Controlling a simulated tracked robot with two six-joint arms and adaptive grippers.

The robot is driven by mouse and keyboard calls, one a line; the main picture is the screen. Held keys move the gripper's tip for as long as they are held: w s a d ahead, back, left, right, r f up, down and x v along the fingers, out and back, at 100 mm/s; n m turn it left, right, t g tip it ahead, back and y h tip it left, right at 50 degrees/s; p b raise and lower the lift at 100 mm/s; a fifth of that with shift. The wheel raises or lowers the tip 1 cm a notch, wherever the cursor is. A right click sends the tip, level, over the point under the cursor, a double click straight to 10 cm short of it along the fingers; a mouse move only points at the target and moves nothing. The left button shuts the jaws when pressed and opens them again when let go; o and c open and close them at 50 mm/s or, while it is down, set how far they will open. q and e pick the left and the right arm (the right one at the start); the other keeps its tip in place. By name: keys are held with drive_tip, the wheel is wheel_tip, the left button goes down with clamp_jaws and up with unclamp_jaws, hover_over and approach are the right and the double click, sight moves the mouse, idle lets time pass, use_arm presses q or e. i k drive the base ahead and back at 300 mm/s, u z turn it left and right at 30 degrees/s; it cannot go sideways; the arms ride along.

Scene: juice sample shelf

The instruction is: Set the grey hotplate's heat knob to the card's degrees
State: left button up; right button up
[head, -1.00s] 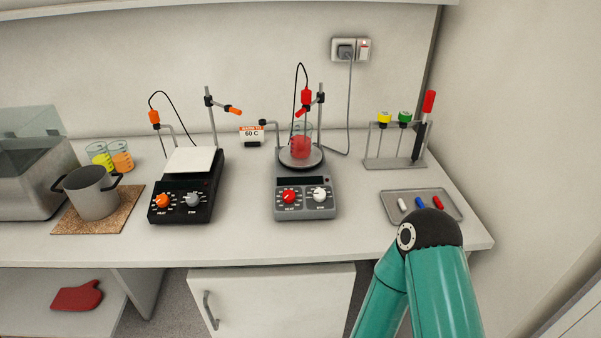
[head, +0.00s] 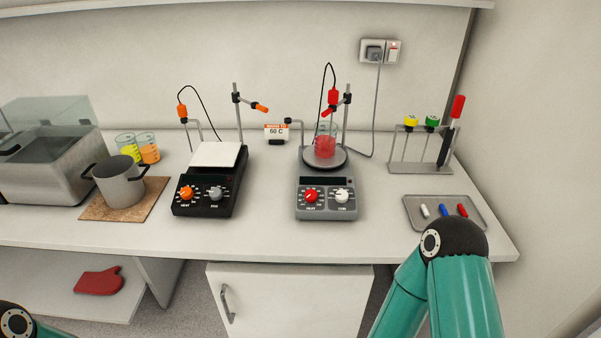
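The grey hotplate (head: 327,212) stands on the bench in the middle of the head view. Its red heat knob (head: 311,196) is at the front left of its panel, with a white knob (head: 342,196) beside it. The knob's pointer setting is too small to read. A beaker of red liquid (head: 325,146) stands on its round plate. The card (head: 276,132) reads "60 C" under an orange band and stands behind, to the left of the hotplate. Part of my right arm shows at the lower right and a bit of my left arm at the lower left corner. Neither gripper is in view.
A black hotplate (head: 207,190) stands to the left, then a pot (head: 119,186) on a cork mat (head: 96,210). A tray (head: 475,222) with small stir bars and a rack (head: 420,168) are at right. Clamp stands rise behind the hotplates.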

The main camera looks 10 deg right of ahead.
sight(311, 197)
drive_tip(key=u, duration=0.95)
drive_tip(key=k, duration=0.4)
drive_tip(key=z, duration=0.4)
